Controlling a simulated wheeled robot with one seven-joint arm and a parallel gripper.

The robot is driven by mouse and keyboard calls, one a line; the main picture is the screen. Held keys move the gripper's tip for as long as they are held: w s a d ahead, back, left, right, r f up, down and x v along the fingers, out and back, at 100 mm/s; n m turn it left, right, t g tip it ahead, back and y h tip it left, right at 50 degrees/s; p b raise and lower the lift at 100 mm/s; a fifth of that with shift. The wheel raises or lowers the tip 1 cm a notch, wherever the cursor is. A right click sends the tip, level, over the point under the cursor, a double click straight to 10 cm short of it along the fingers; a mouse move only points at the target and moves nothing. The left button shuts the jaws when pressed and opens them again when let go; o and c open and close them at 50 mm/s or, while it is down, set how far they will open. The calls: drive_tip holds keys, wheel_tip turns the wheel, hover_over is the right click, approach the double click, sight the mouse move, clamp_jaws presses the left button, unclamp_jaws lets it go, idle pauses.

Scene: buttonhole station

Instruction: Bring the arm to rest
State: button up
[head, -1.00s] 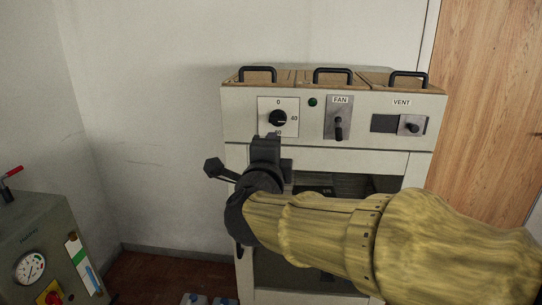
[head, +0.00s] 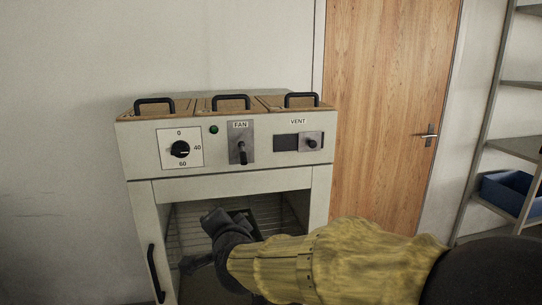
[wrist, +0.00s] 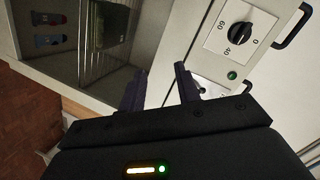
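My arm, in a yellow sleeve, reaches in from the lower right of the head view. The white cabinet (head: 240,184) carries a black dial (head: 180,149), which also shows in the wrist view (wrist: 239,33).
The panel has a green lamp (head: 213,129), a FAN switch (head: 242,152) and a VENT slider (head: 311,142). A black handle (head: 156,273) sticks out at the cabinet's lower left. A wooden door (head: 385,110) and a shelf with a blue bin (head: 508,192) stand to the right.

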drive_tip(key=s+d+f+n+g+h, duration=0.1)
drive_tip(key=s+d+f+n+g, duration=0.15)
drive_tip(key=d+f, duration=0.5)
drive_tip(key=s+d+f+n+g+h, duration=0.2)
drive_tip(key=d+f+n+g, duration=0.15)
drive_tip(key=d+f, duration=0.4)
drive_tip(key=s+d+f+n+g+h, duration=0.2)
drive_tip(key=s+d+f+g, duration=0.4)
drive_tip(key=s+d, duration=0.5)
wheel_tip(320, 180, up, 16)
drive_tip(key=p, duration=1.7)
drive_tip(key=shift+s+d+t, duration=0.3)
drive_tip(key=shift+s, duration=0.15)
drive_tip(key=shift+f, duration=0.15)
drive_tip(key=shift+o, duration=0.6)
